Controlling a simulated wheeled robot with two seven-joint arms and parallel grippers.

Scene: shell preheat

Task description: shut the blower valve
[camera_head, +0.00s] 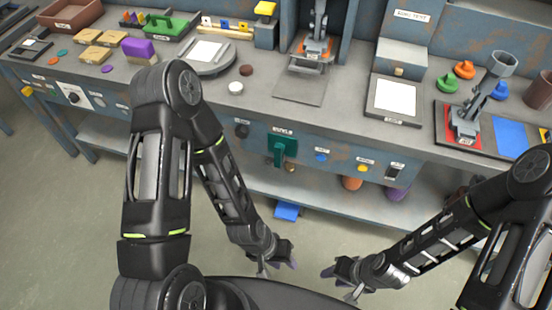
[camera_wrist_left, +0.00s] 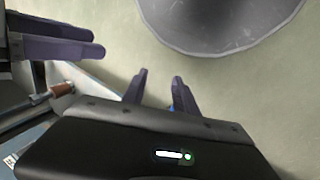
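A green valve (camera_head: 283,146) sits on the front panel of the bench under a small label too small to read surely; I take it for the blower valve. Its narrow handle part points down. My left gripper (camera_head: 279,266) is below and in front of the bench, well apart from the valve. In the left wrist view its two purple fingers (camera_wrist_left: 159,76) stand apart with nothing between them. My right gripper (camera_head: 335,283) is low, to the right of the left one. Its fingers (camera_wrist_left: 98,42) show apart and empty at the left of the wrist view.
The panel also has a black knob (camera_head: 241,130), a blue button (camera_head: 321,156), a yellow button (camera_head: 362,168) and a switch (camera_head: 395,171). The lower shelf (camera_head: 330,201) holds pots and a blue item (camera_head: 287,211). The benchtop carries a press (camera_head: 313,48) and trays. Floor before the bench is clear.

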